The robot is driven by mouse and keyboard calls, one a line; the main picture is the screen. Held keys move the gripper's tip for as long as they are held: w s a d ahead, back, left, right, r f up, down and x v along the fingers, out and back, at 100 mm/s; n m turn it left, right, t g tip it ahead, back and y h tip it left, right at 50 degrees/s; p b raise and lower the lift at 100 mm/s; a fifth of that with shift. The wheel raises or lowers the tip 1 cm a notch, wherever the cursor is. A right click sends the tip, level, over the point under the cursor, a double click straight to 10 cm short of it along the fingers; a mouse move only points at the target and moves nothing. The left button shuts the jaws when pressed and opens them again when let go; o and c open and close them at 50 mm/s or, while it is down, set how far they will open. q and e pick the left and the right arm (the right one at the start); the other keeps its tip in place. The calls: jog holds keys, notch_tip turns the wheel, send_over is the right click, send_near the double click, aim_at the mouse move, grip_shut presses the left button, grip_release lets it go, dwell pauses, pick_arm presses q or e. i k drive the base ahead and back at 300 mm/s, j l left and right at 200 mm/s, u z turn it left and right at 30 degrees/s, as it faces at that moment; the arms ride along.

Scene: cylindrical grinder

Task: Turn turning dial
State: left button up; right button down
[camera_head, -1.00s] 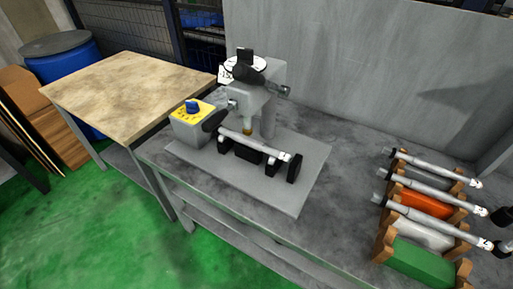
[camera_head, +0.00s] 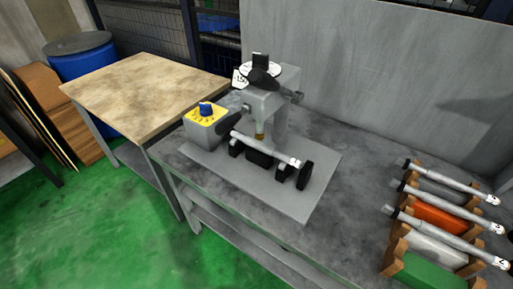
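The turning dial (camera_head: 206,108) is a blue knob on a yellow panel, on top of a grey box at the left side of the grinder (camera_head: 264,108). The grinder stands on a grey base plate (camera_head: 290,205) on the grey workbench. A silver cylindrical part (camera_head: 265,149) lies across black supports at its front, with a black disc (camera_head: 305,176) at the right end. The dial is in plain sight with nothing in front of it. Neither of my grippers shows in this view.
At the right, several silver cylinders (camera_head: 440,182) rest on wooden racks with orange, white and green blocks (camera_head: 425,270). A wooden-topped table (camera_head: 145,92) and a blue barrel (camera_head: 82,58) stand at the left. The green floor (camera_head: 110,225) in front is clear.

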aim_at(206, 110)
jog(key=i+j, duration=0.15)
jog(key=i+j+z, duration=0.1)
jog(key=j, duration=0.3)
jog(key=j+z, duration=0.5)
jog(key=k+j+z, duration=0.1)
jog(key=j+z, duration=0.4)
jog(key=j, duration=0.15)
jog(key=k+j+z, duration=0.2)
jog(key=j+z, duration=0.25)
jog(key=j, duration=0.15)
